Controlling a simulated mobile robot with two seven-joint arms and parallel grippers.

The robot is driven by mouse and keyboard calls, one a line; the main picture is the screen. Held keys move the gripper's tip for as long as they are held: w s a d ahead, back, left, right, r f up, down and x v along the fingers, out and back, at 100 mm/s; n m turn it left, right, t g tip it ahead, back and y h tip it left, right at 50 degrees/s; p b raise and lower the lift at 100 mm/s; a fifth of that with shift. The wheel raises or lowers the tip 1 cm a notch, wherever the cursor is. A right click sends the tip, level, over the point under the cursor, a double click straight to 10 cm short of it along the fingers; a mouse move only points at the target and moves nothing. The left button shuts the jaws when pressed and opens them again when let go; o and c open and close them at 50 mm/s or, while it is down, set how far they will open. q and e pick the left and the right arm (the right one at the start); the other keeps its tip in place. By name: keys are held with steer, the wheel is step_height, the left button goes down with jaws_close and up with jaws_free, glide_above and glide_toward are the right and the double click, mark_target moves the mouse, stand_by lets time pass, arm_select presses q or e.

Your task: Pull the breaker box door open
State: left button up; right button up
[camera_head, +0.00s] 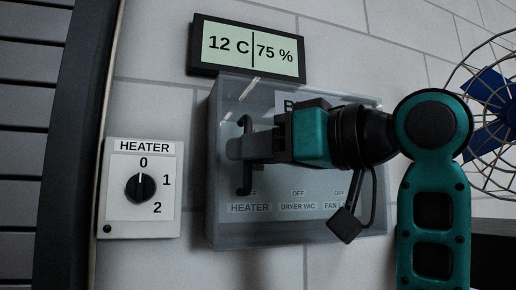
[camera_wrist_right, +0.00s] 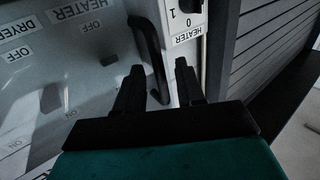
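The breaker box (camera_head: 222,225) is a grey box with a see-through front door on the white wall, and the door looks shut. Its dark bar handle (camera_head: 245,184) stands upright near the door's left edge. In the right wrist view the handle (camera_wrist_right: 147,45) reaches down between the fingers. My right gripper (camera_head: 236,149) is at the handle in the head view and covers its middle. In the wrist view the right gripper's fingers (camera_wrist_right: 159,86) are apart, one on each side of the handle, with gaps showing. My left gripper is in neither view.
A heater dial (camera_head: 140,188) is on the wall left of the box, and it also shows in the wrist view (camera_wrist_right: 184,20). A display (camera_head: 248,49) reading 12 C and 75 % is above. A blue-bladed fan (camera_head: 490,90) is at the right. A dark slatted shutter (camera_head: 22,150) stands at far left.

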steer(key=shift+c, duration=0.2)
jaws_close()
stand_by(0.4)
